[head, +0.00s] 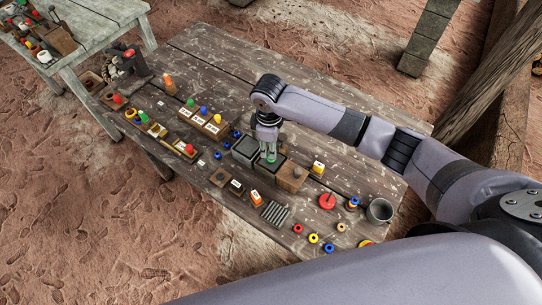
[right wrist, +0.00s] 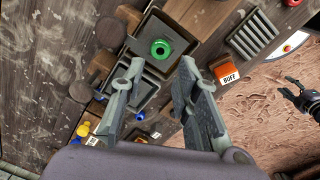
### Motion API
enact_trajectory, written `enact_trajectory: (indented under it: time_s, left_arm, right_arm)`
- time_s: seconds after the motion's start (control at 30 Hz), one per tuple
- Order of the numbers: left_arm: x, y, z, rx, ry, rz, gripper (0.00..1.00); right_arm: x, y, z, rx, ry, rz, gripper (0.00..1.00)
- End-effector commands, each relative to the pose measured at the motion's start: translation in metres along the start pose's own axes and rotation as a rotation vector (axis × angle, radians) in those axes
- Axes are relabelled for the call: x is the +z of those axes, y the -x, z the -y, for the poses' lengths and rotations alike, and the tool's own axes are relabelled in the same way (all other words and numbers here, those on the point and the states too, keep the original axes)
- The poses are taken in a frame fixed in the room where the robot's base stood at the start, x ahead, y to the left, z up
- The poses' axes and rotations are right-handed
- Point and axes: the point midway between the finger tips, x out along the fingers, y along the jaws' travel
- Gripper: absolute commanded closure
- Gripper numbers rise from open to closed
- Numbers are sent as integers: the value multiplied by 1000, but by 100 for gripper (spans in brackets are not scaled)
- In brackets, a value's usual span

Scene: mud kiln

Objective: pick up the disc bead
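A green round bead with a dark hole (right wrist: 161,49) lies in a dark square tray (right wrist: 182,42) in the right wrist view. It looks like the disc bead. In the head view the green bead (head: 271,158) shows just under my right gripper (head: 268,150), partly hidden by it. My right gripper, also in the right wrist view (right wrist: 160,70), points down with its two fingers apart and nothing between them. The bead is beyond the fingertips, apart from them. My left gripper (right wrist: 291,88) shows small at the right of the right wrist view, fingers apart and empty, over the ground.
Other dark trays and a wooden block (head: 291,176) stand close around the bead's tray. A ribbed grey rack (head: 275,213), an orange labelled block (head: 256,198), a red disc (head: 327,201), several coloured rings and a grey mug (head: 380,211) are on the wooden table.

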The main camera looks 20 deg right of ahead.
Motion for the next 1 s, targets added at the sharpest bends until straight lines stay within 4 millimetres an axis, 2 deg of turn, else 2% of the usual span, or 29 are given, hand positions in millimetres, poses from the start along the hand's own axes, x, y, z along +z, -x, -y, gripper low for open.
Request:
enact_trajectory:
  time_s: [0.1,0.23,0.37,0.53,0.83,1.0]
  left_arm:
    - [-18,2,2,-3,0,-26,60]
    - [-30,8,3,-3,0,-44,60]
    - [-28,17,2,-2,0,-41,60]
    - [-20,18,1,-1,1,-30,60]
    - [-15,18,1,-1,1,-21,60]
    - [-15,18,1,-1,2,-21,60]
  right_arm:
    - [0,-8,0,0,0,1,71]
    - [1,-16,0,-1,-1,3,71]
    - [2,-35,0,-2,-1,3,71]
    - [1,-56,0,0,0,1,71]
    - [2,-61,0,1,0,1,72]
    - [2,-61,-1,1,0,0,83]
